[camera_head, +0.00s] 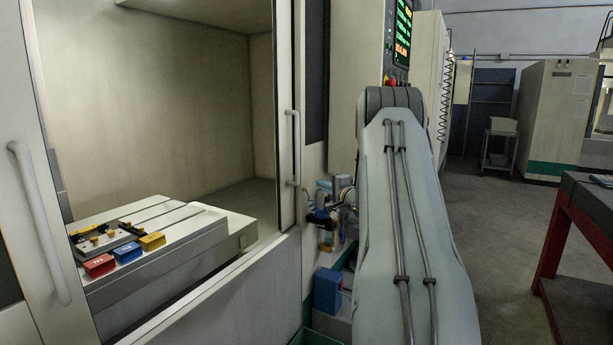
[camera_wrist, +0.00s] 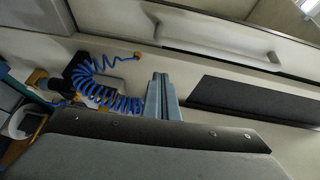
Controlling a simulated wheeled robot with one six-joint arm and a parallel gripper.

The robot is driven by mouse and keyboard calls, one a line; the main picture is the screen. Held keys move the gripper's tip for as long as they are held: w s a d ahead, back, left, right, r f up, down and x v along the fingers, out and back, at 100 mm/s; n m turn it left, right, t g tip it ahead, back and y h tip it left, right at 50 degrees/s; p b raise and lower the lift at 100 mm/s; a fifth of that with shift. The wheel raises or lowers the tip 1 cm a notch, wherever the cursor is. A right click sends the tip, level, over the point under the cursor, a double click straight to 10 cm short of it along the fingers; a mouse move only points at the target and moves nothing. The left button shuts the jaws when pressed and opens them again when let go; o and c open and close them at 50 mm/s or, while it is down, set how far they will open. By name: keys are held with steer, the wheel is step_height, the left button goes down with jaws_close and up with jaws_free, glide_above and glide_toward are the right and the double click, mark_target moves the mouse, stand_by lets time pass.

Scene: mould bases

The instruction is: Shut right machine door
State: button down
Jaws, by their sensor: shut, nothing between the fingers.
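The machine's right door (camera_head: 284,60) is a pale panel at the right side of the wide opening, with a vertical bar handle (camera_head: 292,147). The doorway is open and the interior shows. In the wrist view the handle (camera_wrist: 215,45) is a long pale bar across the top. My gripper (camera_wrist: 162,80) is shut and empty, its fingertips pointing toward the handle side with a visible gap in the picture. Whether it touches the door cannot be told. In the head view my arm hides most of the gripper.
The left door's handle (camera_head: 38,220) is at the far left. Inside, a table (camera_head: 225,225) carries red, blue and yellow blocks. A blue coiled hose (camera_wrist: 110,98) hangs beside my gripper. A control panel (camera_head: 402,35) is above my arm; a red-legged table (camera_head: 590,205) stands right, with open floor between.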

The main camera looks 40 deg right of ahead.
steer(key=w+p, duration=0.1)
steer(key=w, duration=0.2)
steer(key=w+p, duration=0.1)
steer(key=w, duration=0.2)
steer(key=w+p, duration=0.1)
steer(key=w, duration=0.2)
steer(key=shift+d+r+p, duration=0.3)
steer(key=shift+d+r, duration=0.05)
steer(key=shift+d, duration=0.05)
steer(key=shift+s+a+f+p, duration=0.1)
steer(key=shift+a+p, duration=0.2)
steer(key=shift+a, duration=0.3)
steer(key=shift+s+a+f+p, duration=0.1)
steer(key=shift+a+p, duration=0.15)
steer(key=shift+a, duration=0.3)
